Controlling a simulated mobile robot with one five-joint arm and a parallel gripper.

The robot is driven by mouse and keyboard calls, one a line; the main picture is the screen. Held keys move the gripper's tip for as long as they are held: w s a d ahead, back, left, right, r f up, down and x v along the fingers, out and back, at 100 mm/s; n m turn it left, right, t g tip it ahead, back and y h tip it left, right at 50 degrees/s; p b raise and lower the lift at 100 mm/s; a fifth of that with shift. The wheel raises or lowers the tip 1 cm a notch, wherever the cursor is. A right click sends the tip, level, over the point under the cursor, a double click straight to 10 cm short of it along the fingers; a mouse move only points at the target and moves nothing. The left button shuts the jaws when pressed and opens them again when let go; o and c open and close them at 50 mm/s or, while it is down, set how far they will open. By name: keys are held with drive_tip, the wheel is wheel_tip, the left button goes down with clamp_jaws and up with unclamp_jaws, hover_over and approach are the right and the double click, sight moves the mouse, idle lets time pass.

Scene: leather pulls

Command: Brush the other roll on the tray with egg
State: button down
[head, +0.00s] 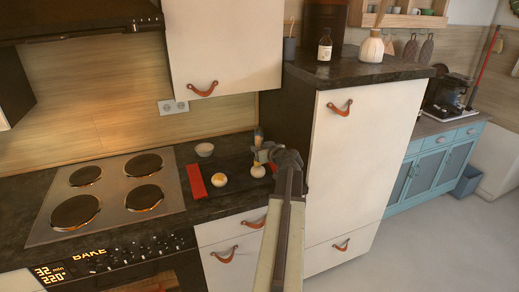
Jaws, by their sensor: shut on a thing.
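Two rolls sit on the dark tray (236,188) on the counter right of the hob. The left roll (219,180) looks golden yellow. The right roll (257,171) looks paler. My gripper (263,154) is above the right roll, shut on a small upright thing that looks like the brush (258,138); its upper end shows above the jaws. Its lower end is close over the right roll, but I cannot tell whether it touches. A small white bowl (204,149) stands behind the left roll; its contents are too small to make out.
A red strip (196,181) lies along the tray's left side. The hob (110,195) is to the left. A tall cabinet (345,170) stands close on the right of my arm. An upper cabinet (224,45) hangs above the counter.

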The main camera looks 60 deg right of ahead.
drive_tip(key=shift+f+b, duration=0.4)
drive_tip(key=shift+f, duration=0.05)
idle(0.6)
drive_tip(key=shift+w+d, duration=0.1)
drive_tip(key=shift+w, duration=0.05)
drive_tip(key=shift+w+d, duration=0.2)
drive_tip(key=shift+w, duration=0.15)
idle(0.4)
drive_tip(key=shift+s+a, duration=0.1)
drive_tip(key=shift+s, duration=0.05)
drive_tip(key=shift+s+a, duration=0.45)
drive_tip(key=shift+s, duration=0.4)
drive_tip(key=shift+w, duration=0.1)
idle(0.5)
drive_tip(key=shift+w+d, duration=0.55)
drive_tip(key=shift+w, duration=0.35)
